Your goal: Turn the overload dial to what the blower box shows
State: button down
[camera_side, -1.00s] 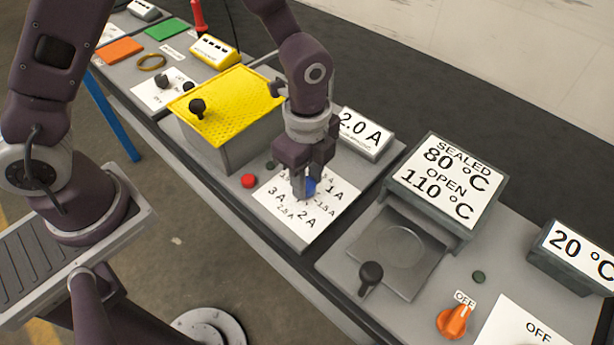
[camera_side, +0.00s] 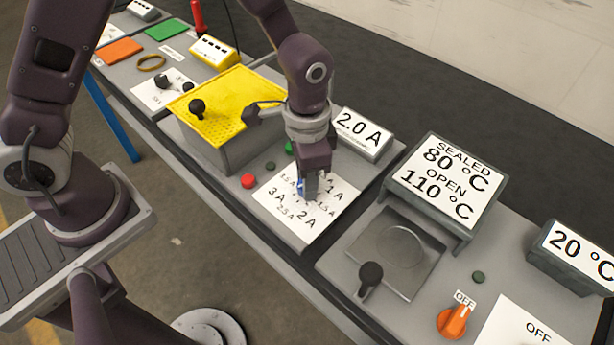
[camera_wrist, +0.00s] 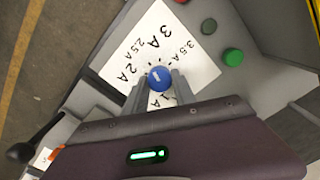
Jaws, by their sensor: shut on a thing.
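The blue overload dial (camera_side: 301,188) sits on a white scale card (camera_side: 318,226) printed with amp values such as 1 A, 2 A, 2.5 A and 3 A. In the wrist view the dial (camera_wrist: 160,77) has a short white mark on its left side, seemingly facing the 2 A print. My gripper (camera_side: 306,194) points down, with its fingers shut on the dial; the wrist view shows a finger at each side of it. A sign (camera_side: 362,133) behind the card reads 2.0 A. I cannot tell whether it is the blower box.
A red button (camera_side: 249,181) and a green button (camera_wrist: 232,56) stand beside the card. A yellow perforated cover (camera_side: 222,112) with a black knob stands to the left. A sign (camera_side: 444,184) reading sealed 80 °C, open 110 °C and an orange switch (camera_side: 453,322) stand to the right.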

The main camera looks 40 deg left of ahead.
jog(key=n, duration=0.6)
jog(key=shift+n, duration=0.3)
jog(key=n, duration=0.5)
jog(key=shift+n, duration=0.4)
jog(key=c, duration=1)
grip_release()
jog(key=shift+c, duration=0.2)
notch_tip(320, 180, up, 7)
jog(key=shift+r, duration=0.1)
jog(key=shift+a, duration=0.1)
